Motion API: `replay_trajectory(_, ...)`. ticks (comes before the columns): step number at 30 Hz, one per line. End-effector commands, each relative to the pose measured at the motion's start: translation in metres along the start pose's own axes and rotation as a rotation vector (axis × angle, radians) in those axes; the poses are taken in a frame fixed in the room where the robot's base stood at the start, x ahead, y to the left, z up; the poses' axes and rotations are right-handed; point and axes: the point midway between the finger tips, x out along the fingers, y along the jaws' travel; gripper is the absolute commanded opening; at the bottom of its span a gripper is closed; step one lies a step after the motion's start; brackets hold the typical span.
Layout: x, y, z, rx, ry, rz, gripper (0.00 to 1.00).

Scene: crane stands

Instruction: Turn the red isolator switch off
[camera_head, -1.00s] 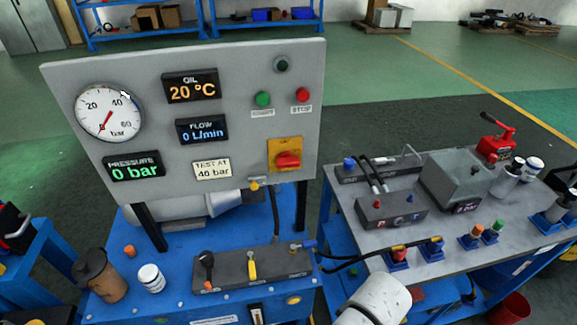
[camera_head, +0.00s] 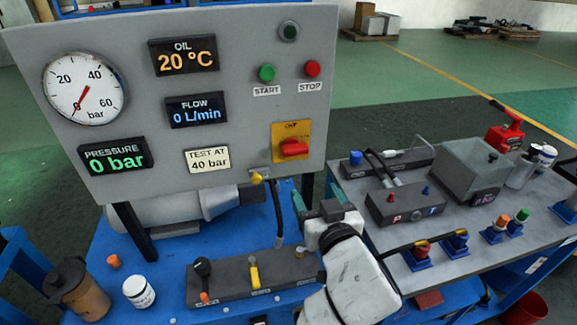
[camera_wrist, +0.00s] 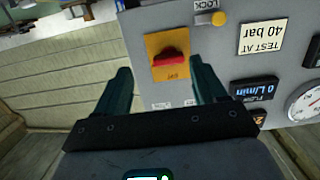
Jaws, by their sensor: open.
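The red isolator switch (camera_head: 294,147) sits on a yellow plate (camera_head: 281,158) at the lower right of the grey panel. Its red handle lies roughly level. The plate's lettering is too small to read surely. In the wrist view, which is upside down, the red handle (camera_wrist: 170,61) shows ahead, between the two dark green fingers. My gripper (camera_head: 319,196) is open and empty, below and a little right of the switch in the head view. In the wrist view my gripper (camera_wrist: 163,77) has its fingers spread wider than the handle and appears apart from it.
A yellow knob (camera_wrist: 219,18) labelled LOCK sits near the switch. Green START (camera_head: 267,72) and red STOP (camera_head: 312,68) buttons are above it. A lever block (camera_head: 252,272) stands below the panel. A bench with grey boxes (camera_head: 482,165) is at right.

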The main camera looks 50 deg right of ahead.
Motion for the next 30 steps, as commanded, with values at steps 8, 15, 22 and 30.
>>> replay_trajectory(8, 0.005, -0.005, -0.03, 0.009, 0.141, -0.009, 0.89)
replay_trajectory(15, 0.043, -0.005, -0.036, 0.008, 0.139, -0.009, 0.89)
replay_trajectory(22, 0.082, -0.005, -0.041, 0.008, 0.137, -0.009, 0.89)
replay_trajectory(30, 0.104, -0.005, -0.042, 0.008, 0.136, -0.009, 0.89)
